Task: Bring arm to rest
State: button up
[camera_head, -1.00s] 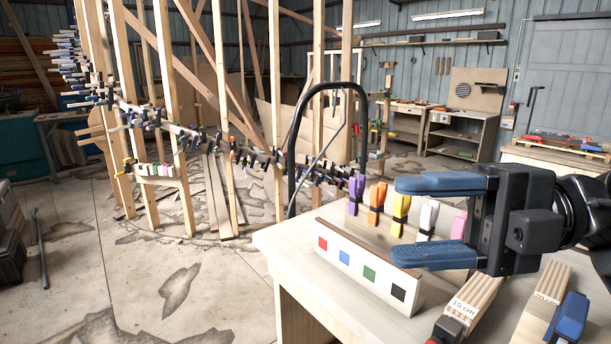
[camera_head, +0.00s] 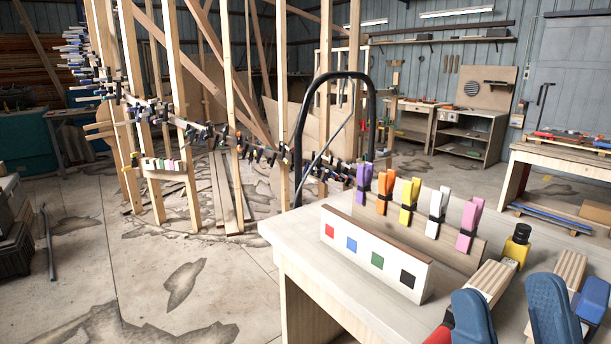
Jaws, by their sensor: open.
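My gripper (camera_head: 512,318) is at the lower right corner of the head view, above the front of the light wooden workbench (camera_head: 292,234). Its two blue fingers are apart with nothing seen between them. The rest of the gripper and the arm are cut off by the picture's bottom edge. The fingers partly hide the wooden blocks and clamps on the bench behind them.
A white block with coloured squares (camera_head: 352,255) stands on the bench. Behind it, a rack holds coloured clamps: purple (camera_head: 363,184), orange, yellow, white and pink (camera_head: 469,225). A black hoop (camera_head: 298,150) rises behind the bench. Open floor (camera_head: 180,285) lies to the left.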

jog(key=s+d+f+m+g+h+b, duration=0.1)
jog(key=s+d+f+g+h, duration=0.2)
jog(key=s+f+g, duration=0.4)
jog(key=s+d+f+m+g+h+b, duration=0.2)
jog(key=s+f+g, duration=0.4)
jog(key=s+f, duration=0.9)
notch_tip(320, 180, down, 4)
jog(key=shift+s+d+r+g+h, duration=0.15)
jog(key=shift+d+g+h, duration=0.3)
jog(key=shift+d, duration=0.55)
